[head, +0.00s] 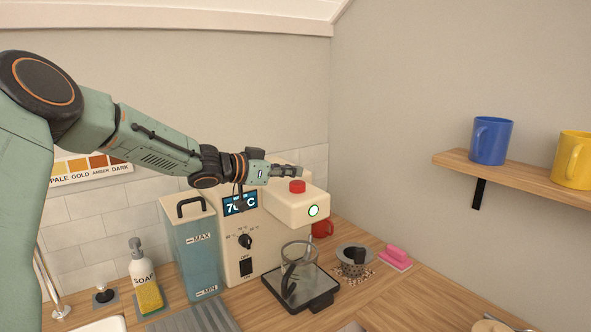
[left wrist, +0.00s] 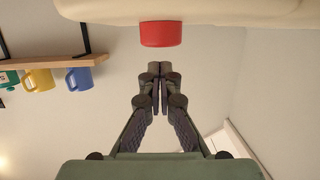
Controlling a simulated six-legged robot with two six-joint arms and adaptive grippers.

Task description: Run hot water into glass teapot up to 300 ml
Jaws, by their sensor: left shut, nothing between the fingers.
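The cream hot-water dispenser (head: 268,225) stands on the wooden counter, its spout head reaching to the right. A red button (head: 297,186) sits on top of the head; it also shows in the left wrist view (left wrist: 161,34). The glass teapot (head: 299,256), with a dark handle, stands on the black drip tray (head: 318,303) below the head. I cannot make out any water level in it. My left gripper (head: 297,171) is shut and empty, close above the red button; its closed fingertips (left wrist: 160,70) appear apart from the button. My right gripper is not in view.
The display (head: 240,204) appears to read 70 °C, partly covered. A blue water tank (head: 195,250) and soap bottle (head: 141,262) stand left. Right are a red mug (head: 322,228), strainer (head: 354,265) and pink sponge (head: 397,254). A shelf (head: 520,176) holds blue and yellow mugs.

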